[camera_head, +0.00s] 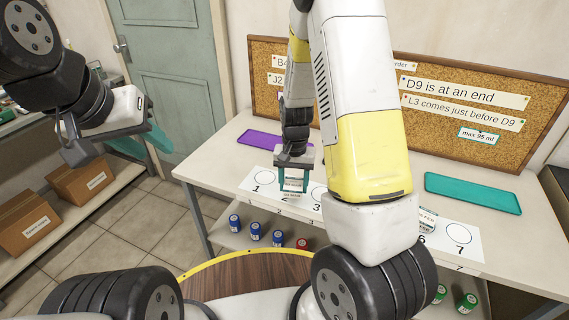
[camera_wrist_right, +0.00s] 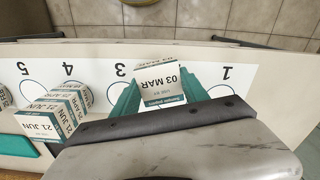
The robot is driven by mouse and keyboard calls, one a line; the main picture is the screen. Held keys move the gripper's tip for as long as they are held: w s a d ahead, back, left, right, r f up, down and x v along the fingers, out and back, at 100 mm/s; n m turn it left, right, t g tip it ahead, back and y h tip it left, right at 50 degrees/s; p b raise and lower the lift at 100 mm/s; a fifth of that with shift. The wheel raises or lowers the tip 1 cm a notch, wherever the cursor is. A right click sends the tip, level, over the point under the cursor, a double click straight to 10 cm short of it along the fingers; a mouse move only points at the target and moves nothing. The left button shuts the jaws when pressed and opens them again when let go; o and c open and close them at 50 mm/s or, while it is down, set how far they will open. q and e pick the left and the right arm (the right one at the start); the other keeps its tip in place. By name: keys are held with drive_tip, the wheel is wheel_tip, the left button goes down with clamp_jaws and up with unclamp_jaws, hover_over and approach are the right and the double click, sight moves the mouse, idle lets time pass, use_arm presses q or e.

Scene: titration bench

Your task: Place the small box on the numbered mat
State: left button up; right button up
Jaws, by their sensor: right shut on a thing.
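The small box (camera_wrist_right: 158,85) is white and teal, with "03 MAR" on its label in the right wrist view. My right gripper (camera_head: 293,187) is shut on it, with one teal finger on each side. The box is over the numbered white mat (camera_head: 248,187), between 1 and 3, in the place of 2. I cannot tell whether it touches the mat. The mat also shows in the right wrist view (camera_wrist_right: 207,80). My left gripper (camera_head: 139,141) is open and empty, at the left, away from the table.
Other dated boxes (camera_wrist_right: 40,122) stand near 4 and 5 in the right wrist view. A purple tray (camera_head: 262,139) and a teal tray (camera_head: 472,193) lie on the table. The corkboard (camera_head: 465,70) stands behind with order notes. Jars (camera_head: 255,231) are on a lower shelf.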

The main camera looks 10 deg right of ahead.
sight(293, 178)
drive_tip(key=w, duration=0.2)
drive_tip(key=w+d, duration=0.1)
drive_tip(key=w, duration=0.3)
drive_tip(key=shift+w+d+f, duration=0.15)
drive_tip(key=shift+w+f, duration=0.1)
drive_tip(key=shift+f, duration=0.05)
drive_tip(key=shift+w+f, duration=0.2)
drive_tip(key=shift+f, duration=0.7)
drive_tip(key=shift+w+f, duration=0.15)
drive_tip(key=shift+f, duration=0.75)
drive_tip(key=shift+f, duration=0.15)
drive_tip(key=o, duration=1.4)
drive_tip(key=shift+c, duration=0.2)
